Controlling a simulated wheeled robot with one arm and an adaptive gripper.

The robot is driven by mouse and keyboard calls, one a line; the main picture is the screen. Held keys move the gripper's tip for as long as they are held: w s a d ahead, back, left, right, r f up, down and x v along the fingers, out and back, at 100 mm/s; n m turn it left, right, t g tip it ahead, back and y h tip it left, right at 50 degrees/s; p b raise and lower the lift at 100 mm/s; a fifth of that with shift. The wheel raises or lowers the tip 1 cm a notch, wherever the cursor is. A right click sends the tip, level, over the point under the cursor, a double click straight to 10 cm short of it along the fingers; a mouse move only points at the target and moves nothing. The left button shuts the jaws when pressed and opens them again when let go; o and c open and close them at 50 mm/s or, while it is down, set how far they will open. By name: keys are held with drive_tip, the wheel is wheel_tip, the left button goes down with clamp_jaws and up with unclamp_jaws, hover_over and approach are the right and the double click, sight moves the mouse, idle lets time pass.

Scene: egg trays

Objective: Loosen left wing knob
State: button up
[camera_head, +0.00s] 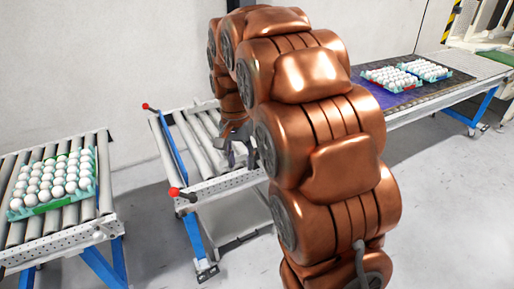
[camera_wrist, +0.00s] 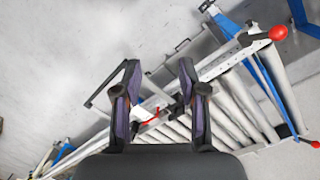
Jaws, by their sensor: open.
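My gripper (camera_head: 238,150) is open over the near side of the middle roller conveyor (camera_head: 218,186), partly hidden by my copper arm in the head view. In the wrist view, its two dark, purple-sided fingers (camera_wrist: 158,82) are spread apart with nothing held between them. A small dark part (camera_wrist: 177,106) shows between the fingers, close to the right one, beside the conveyor's side rail. A short red piece (camera_wrist: 149,116) lies left of it. I cannot tell for sure whether either is the left wing knob. No wing knob can be made out in the head view.
The conveyor's blue bar has red ball ends (camera_head: 174,192). A left roller conveyor (camera_head: 61,229) bears a teal tray (camera_head: 22,213) of white eggs. More egg trays (camera_head: 405,86) stand on the right conveyor. Bare floor (camera_head: 160,255) lies between the left and middle conveyors.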

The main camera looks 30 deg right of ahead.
drive_tip(key=w+d+f+m+p, duration=0.1)
drive_tip(key=w+d+f+m, duration=0.15)
drive_tip(key=w+d, duration=0.3)
drive_tip(key=w+d+f+m, duration=0.1)
drive_tip(key=w+d+m, duration=0.25)
drive_tip(key=w, duration=0.35)
drive_tip(key=m+t, duration=0.1)
drive_tip(key=m, duration=0.2)
hover_over(257, 148)
wheel_tip(257, 148, down, 7)
drive_tip(key=shift+a+r+p, duration=0.1)
drive_tip(key=shift+r+p, duration=0.05)
drive_tip(key=shift+p, duration=0.25)
drive_tip(key=shift+w+d+f+m, duration=0.1)
drive_tip(key=shift+d+f+m, duration=0.15)
drive_tip(key=shift+f, duration=0.2)
wheel_tip(257, 148, down, 7)
drive_tip(key=p, duration=0.2)
drive_tip(key=shift+a+f+p, duration=0.1)
drive_tip(key=shift+f+p, duration=0.05)
drive_tip(key=shift+p, duration=0.25)
drive_tip(key=shift+c, duration=0.4)
clamp_jaws()
